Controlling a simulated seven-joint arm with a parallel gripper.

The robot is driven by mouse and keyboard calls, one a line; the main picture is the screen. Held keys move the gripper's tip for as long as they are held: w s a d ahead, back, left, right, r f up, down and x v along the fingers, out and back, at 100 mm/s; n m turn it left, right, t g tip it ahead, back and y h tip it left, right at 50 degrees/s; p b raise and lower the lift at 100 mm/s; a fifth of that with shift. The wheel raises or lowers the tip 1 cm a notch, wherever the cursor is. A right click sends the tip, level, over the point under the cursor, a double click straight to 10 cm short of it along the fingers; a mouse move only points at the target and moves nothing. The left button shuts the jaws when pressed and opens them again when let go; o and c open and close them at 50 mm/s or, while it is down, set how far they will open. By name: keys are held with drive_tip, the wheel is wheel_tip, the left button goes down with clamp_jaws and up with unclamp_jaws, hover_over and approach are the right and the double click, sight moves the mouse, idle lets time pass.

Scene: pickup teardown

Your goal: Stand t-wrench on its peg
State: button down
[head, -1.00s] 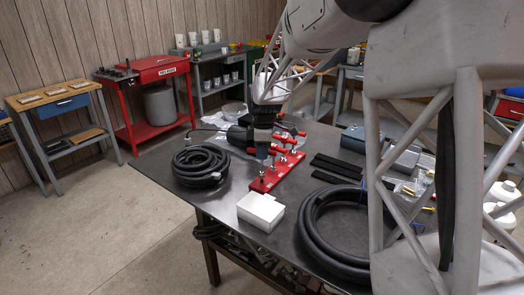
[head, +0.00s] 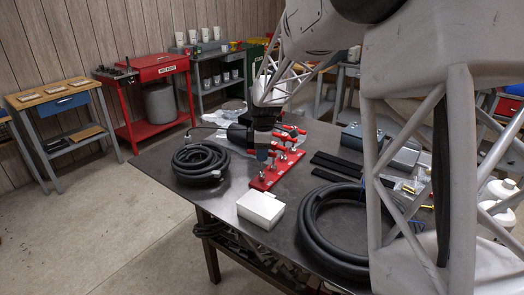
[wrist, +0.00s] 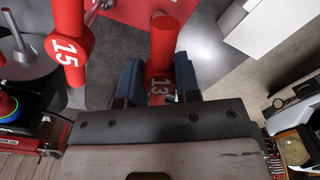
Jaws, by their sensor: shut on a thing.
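In the wrist view, a red T-wrench marked 13 (wrist: 164,50) is between the two blue fingers of my gripper (wrist: 159,78), which is shut on it. A second red T-wrench marked 15 (wrist: 66,45) is to the left, outside the fingers. In the head view my gripper (head: 265,150) is over the far end of the red peg rack (head: 264,183). Several red T-handles (head: 285,147) show beside it. The lower end of the held wrench is hidden, so I cannot tell whether it is on a peg.
A coiled black cable (head: 200,164) lies left of the rack. A white box (head: 260,209) sits in front of it, and a thick black hose coil (head: 320,240) lies to the right. Black strips (head: 337,165) lie behind. Bare tabletop (head: 160,165) shows at the left edge.

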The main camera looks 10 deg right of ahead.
drive_tip(key=shift+f, duration=0.3)
drive_tip(key=c, duration=0.8)
unclamp_jaws()
drive_tip(key=shift+o, duration=0.2)
drive_tip(key=shift+r, duration=0.1)
drive_tip(key=shift+r, duration=3.35)
drive_tip(key=shift+s+r, duration=0.1)
